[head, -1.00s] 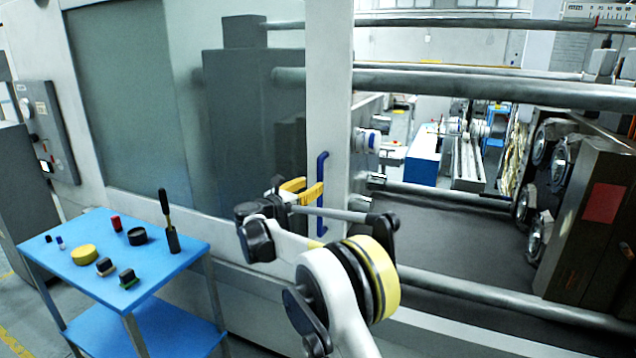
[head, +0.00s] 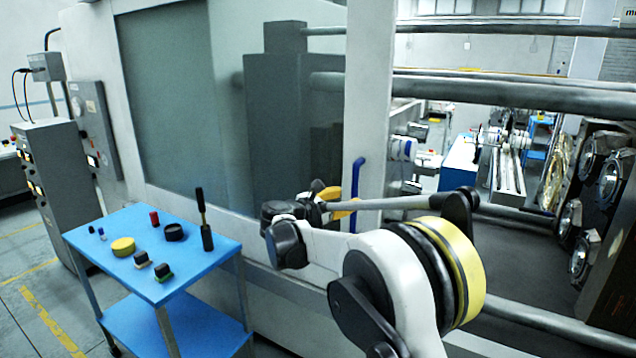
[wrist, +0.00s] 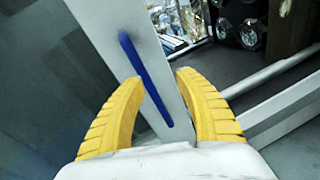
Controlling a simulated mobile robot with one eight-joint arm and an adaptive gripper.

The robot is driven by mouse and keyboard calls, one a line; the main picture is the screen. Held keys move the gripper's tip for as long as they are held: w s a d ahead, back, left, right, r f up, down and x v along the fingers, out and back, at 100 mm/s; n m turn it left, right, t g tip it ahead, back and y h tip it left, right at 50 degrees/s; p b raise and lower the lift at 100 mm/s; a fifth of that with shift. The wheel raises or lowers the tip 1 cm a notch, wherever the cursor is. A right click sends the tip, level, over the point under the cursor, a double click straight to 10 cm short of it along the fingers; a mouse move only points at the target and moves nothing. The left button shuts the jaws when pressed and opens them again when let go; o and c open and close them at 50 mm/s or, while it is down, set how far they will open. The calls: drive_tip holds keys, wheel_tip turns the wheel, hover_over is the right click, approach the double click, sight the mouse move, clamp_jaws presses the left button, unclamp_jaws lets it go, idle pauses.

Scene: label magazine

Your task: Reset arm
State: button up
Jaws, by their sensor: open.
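My gripper (wrist: 163,85) has yellow ribbed fingers, spread apart and empty in the wrist view. In the head view my gripper (head: 335,200) is small and partly hidden by my own arm. A blue door handle (wrist: 145,80) on a pale door frame shows beyond and between the fingers in the wrist view. The handle (head: 356,190) also shows in the head view, just right of the gripper. The gripper looks close to the handle there, but I cannot tell the exact gap. My arm is bent, with its yellow-banded joint toward the camera.
A blue cart (head: 150,250) stands at the left with a yellow round piece (head: 123,246), a dark upright tool (head: 204,220) and several small items on it. A grey cabinet (head: 58,185) stands farther left. The machine's opening with thick bars (head: 480,90) lies at the right.

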drive_tip(key=s+d+f+m+g+y+b, duration=0.15)
drive_tip(key=s+d+m, duration=0.25)
drive_tip(key=s, duration=0.4)
drive_tip(key=s+d+r+m+g+y, duration=0.1)
drive_tip(key=s+d+m+y, duration=0.1)
drive_tip(key=s+d+m, duration=0.45)
drive_tip(key=s+d+f+m+g+y+b, duration=0.1)
drive_tip(key=s+d+m+g+y, duration=0.1)
drive_tip(key=s, duration=0.7)
drive_tip(key=s+a+f+m+y, duration=0.1)
drive_tip(key=s+f+m, duration=0.3)
drive_tip(key=s, duration=0.4)
drive_tip(key=s+a+f+m+y+b, duration=0.1)
drive_tip(key=s+f+m, duration=0.3)
drive_tip(key=s, duration=0.4)
drive_tip(key=s+a+f+m+y+b, duration=0.1)
drive_tip(key=s+f+m+y, duration=0.2)
drive_tip(key=s, duration=0.5)
drive_tip(key=shift+f+m+y, duration=0.35)
drive_tip(key=shift+f+m, duration=0.4)
drive_tip(key=shift+s+d, duration=0.1)
